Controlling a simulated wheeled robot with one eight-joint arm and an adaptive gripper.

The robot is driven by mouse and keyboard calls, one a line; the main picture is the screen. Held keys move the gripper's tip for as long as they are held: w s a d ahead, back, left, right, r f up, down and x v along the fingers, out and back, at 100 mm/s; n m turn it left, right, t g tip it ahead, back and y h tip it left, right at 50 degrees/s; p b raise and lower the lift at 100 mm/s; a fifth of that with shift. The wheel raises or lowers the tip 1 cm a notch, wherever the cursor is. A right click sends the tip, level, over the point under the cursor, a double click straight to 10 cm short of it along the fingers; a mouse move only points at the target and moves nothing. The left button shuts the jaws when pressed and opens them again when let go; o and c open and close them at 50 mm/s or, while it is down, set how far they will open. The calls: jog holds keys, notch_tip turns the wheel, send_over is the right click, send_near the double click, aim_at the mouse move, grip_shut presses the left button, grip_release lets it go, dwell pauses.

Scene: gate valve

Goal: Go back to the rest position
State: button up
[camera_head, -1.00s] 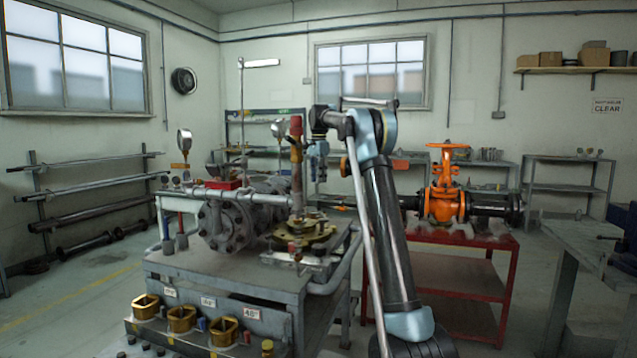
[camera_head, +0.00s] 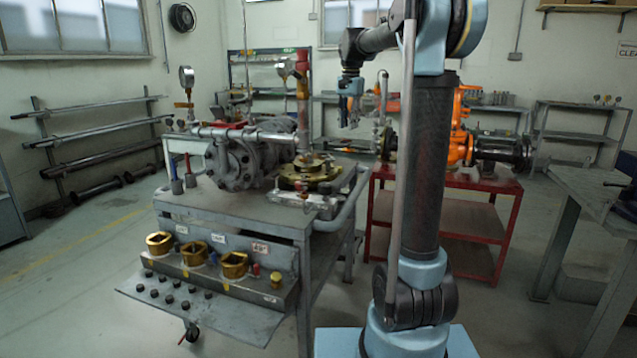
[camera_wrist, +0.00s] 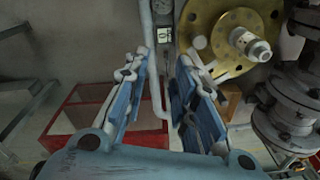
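My gripper (camera_head: 349,108) hangs at the end of my raised arm, above and beyond the back right of the grey cart. In the wrist view my gripper (camera_wrist: 160,62) has its two blue fingers spread apart, with nothing held between them. A thin grey pipe shows beyond the gap. The orange gate valve (camera_head: 461,148) stands on the red table (camera_head: 478,187), and my arm hides much of it. A grey flanged valve body (camera_head: 238,160) lies on the grey cart (camera_head: 215,200) beside a brass flange (camera_head: 308,172).
Brass square fittings (camera_head: 196,253) sit on the cart's front ledge. A pressure gauge (camera_head: 186,76) rises behind the cart. A grey workbench (camera_head: 590,190) stands at the right. Open floor shows at the left and between the red table and workbench.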

jog(key=s+d+f+n, duration=0.1)
jog(key=s+d+f, duration=0.1)
jog(key=s, duration=0.4)
jog(key=s+d+f+n, duration=0.1)
jog(key=s+d+f, duration=0.1)
jog(key=s, duration=0.5)
jog(key=s+d+f+n, duration=0.2)
jog(key=s+f+n, duration=0.1)
jog(key=s+f, duration=1)
jog(key=s+d+f+n+t, duration=0.1)
jog(key=s+d+f+n, duration=0.1)
jog(key=s+f, duration=1.1)
jog(key=shift+s+n, duration=0.4)
jog(key=shift+s, duration=0.65)
